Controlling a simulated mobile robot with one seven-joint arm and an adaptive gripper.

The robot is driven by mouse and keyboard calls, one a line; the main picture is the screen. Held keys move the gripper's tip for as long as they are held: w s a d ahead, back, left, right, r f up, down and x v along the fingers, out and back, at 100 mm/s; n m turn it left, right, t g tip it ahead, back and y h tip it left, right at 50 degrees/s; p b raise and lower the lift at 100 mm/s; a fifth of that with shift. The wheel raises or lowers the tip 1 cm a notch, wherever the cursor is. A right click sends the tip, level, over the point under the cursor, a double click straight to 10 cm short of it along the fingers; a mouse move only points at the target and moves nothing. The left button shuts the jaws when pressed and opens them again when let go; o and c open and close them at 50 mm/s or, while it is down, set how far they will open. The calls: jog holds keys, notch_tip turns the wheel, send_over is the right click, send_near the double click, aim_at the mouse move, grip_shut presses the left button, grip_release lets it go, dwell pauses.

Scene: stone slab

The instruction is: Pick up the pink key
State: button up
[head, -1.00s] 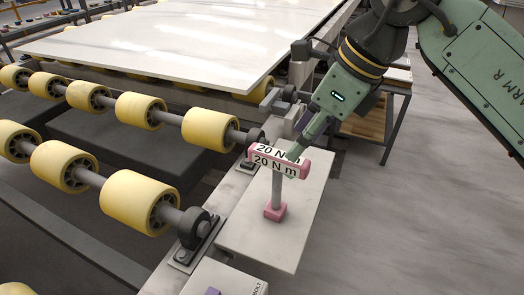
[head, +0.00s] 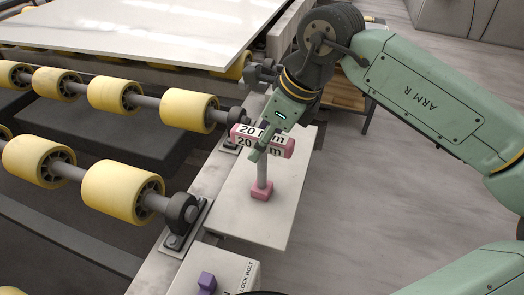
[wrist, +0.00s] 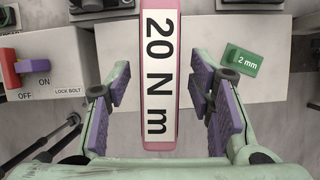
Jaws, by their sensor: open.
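The pink key (head: 288,148) is T-shaped, with a pink crossbar handle labelled "20 N m", a grey shaft and a pink foot. It stands upright on a pale plate (head: 225,205) beside the rollers. My gripper (head: 262,150) is at the handle from above, and one finger covers part of the label. In the wrist view the key's handle (wrist: 158,60) runs lengthwise between my gripper's open purple-padded fingers (wrist: 160,77). Gaps show on both sides, and neither pad appears to touch it. The shaft and foot are hidden there.
A red switch (wrist: 18,68) is at left. Yellow rollers (head: 122,190) and a stone slab (head: 150,30) lie left of and behind the plate. A purple knob (head: 206,281) is in front.

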jog(key=shift+a+f, duration=0.2)
jog(key=shift+f, duration=0.3)
jog(key=shift+c, duration=0.5)
grip_shut()
